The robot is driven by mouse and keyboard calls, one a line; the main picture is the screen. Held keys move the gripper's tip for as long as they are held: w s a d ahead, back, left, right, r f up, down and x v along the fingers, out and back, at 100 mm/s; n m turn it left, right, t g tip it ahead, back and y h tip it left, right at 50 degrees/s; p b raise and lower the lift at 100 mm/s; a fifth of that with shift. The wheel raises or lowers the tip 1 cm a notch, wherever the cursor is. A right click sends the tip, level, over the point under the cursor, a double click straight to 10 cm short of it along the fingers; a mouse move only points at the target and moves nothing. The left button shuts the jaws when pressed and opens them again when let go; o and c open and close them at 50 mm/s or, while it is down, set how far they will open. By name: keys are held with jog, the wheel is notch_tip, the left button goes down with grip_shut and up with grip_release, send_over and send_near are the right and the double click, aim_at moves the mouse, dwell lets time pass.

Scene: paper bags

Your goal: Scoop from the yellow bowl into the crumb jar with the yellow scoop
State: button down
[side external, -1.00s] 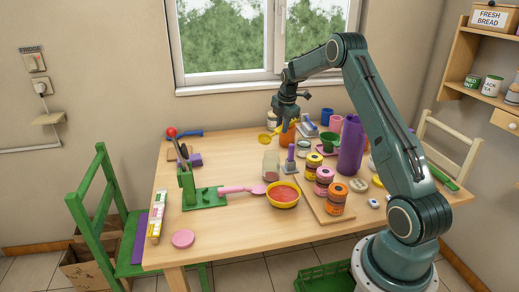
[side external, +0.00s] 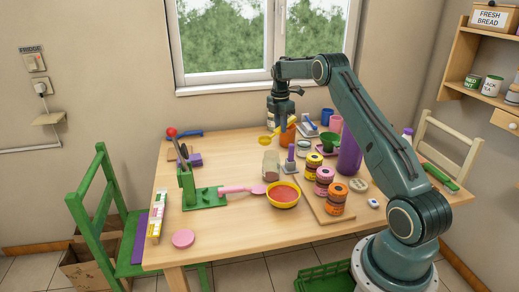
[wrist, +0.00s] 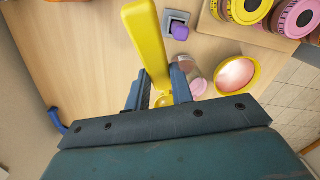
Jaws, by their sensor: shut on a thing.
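My gripper (wrist: 158,88) is shut on the yellow scoop (wrist: 145,38). The scoop's handle runs between the fingers in the wrist view. In the side external view my gripper (side external: 282,122) is near the table's back edge, behind the jar and bowl; the scoop's far end is small and hard to make out there. The yellow bowl (side external: 284,205) holds orange-red contents and stands near the table's middle; it also shows in the wrist view (wrist: 255,88). The clear crumb jar (side external: 271,163), with some brown at its bottom, stands just behind the bowl. The jar is partly hidden by a finger in the wrist view.
A grey stand with a purple part (side external: 289,163) is right of the jar. A board with several striped jars (side external: 325,180) lies further right. A pink spoon (side external: 242,189) lies left of the bowl. An orange cup (side external: 287,138) is close to my gripper.

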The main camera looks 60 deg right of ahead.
jog(key=shift+r, duration=1.95)
jog(key=shift+r, duration=2.5)
jog(key=shift+s+a+n, duration=1.7)
jog(key=shift+s+a, duration=3.4)
jog(key=shift+s, duration=1.05)
notch_tip(320, 180, down, 13)
jog(key=shift+f, duration=0.1)
jog(key=h, duration=0.5)
send_over(291, 187)
jog(key=shift+f, duration=2.7)
